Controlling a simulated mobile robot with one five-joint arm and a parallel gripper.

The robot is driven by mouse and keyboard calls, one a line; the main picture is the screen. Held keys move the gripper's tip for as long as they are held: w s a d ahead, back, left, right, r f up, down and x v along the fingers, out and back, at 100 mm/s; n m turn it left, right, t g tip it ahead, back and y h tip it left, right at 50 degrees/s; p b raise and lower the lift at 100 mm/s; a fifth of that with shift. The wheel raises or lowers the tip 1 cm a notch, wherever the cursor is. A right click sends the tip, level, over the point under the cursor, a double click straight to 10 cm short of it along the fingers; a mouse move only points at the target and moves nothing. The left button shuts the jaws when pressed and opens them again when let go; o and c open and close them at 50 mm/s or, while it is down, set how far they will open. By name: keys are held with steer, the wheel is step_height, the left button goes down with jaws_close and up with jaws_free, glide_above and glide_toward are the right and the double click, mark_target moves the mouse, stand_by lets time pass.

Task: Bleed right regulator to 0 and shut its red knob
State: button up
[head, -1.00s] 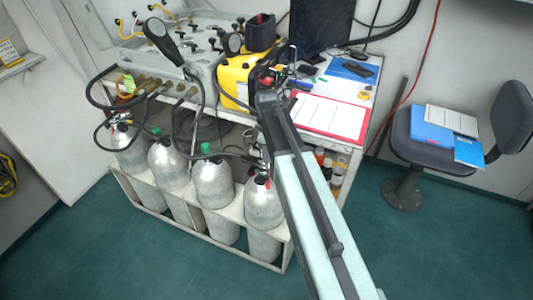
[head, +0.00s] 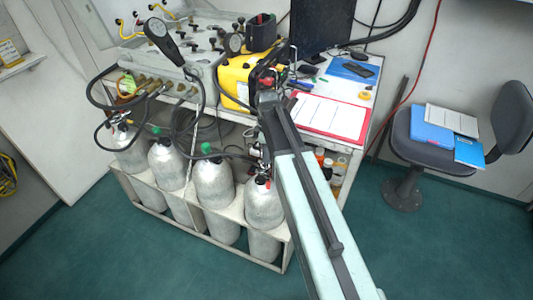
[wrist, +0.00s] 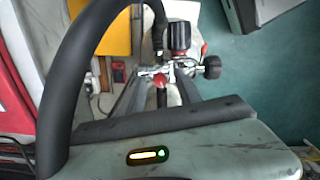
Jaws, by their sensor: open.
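The right regulator (wrist: 176,66) is chrome, with a dark round part at its top and a black knob (wrist: 212,67) at its right in the wrist view. A small red part (wrist: 160,79) shows between my fingers, and another red part (wrist: 204,50) shows near the black knob. I cannot tell which is the red shut-off knob. My gripper (wrist: 160,85) is open, its two dark fingers on either side of the regulator's near end; contact cannot be told. In the head view a small red spot shows on the rightmost grey tank (head: 262,210). No gauge reading is legible.
Several grey tanks stand in a white rack below the bench. A yellow case (head: 238,80), a red clipboard (head: 330,117) and a monitor (head: 320,27) are on the bench. Black hoses hang before the tanks. A chair (head: 470,130) stands right; the green floor (head: 400,250) in front is clear.

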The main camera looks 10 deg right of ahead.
step_height(320, 180, up, 8)
steer(key=p, duration=0.7)
steer(key=shift+p, duration=0.35)
steer(key=shift+f, duration=0.1)
steer(key=shift+f, duration=0.1)
steer(key=shift+s, duration=0.4)
steer(key=s+m, duration=1.3)
steer(key=s, duration=0.1)
steer(key=shift+m, duration=0.4)
steer(key=shift+s, duration=0.15)
steer(key=shift+c, duration=0.5)
